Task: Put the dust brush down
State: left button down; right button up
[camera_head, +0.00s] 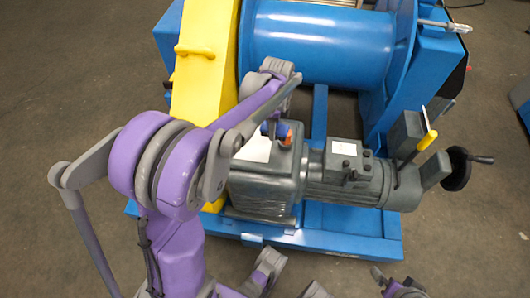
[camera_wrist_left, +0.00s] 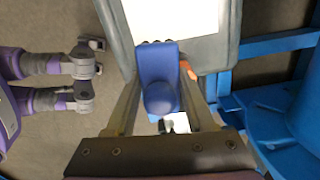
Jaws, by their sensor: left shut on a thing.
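My left gripper (camera_head: 275,128) reaches in from the left over the grey gearbox (camera_head: 262,188). It is shut on the dust brush, whose blue part (camera_wrist_left: 158,82) shows between the two fingers in the left wrist view. In the head view only a small blue bit (camera_head: 266,128) of it shows beside the fingers. The brush is over or at the gearbox top, near a white plate (camera_head: 254,150); I cannot tell whether it touches. A small orange piece (camera_head: 289,137) is close beside it. The brush's lower end is hidden.
A blue winch drum (camera_head: 325,45) and a yellow chain guard (camera_head: 203,70) stand behind the gearbox. A grey motor (camera_head: 345,178) and a black handwheel (camera_head: 458,168) are to the right. The blue base frame (camera_head: 330,238) lies below, with open floor (camera_head: 465,245) at right.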

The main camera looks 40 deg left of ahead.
aim_at(265, 127)
pick_arm(q)
jog(key=s+a+m, duration=0.1)
jog(key=a+f+m, duration=0.1)
jog(key=shift+s+a+f+m, duration=0.15)
jog(key=shift+s+a+m, duration=0.05)
jog(key=shift+s+m, duration=0.2)
notch_tip(265, 127, down, 10)
jog(key=b, duration=0.3)
jog(key=shift+c, duration=1.3)
grip_release()
jog(key=shift+f, duration=0.1)
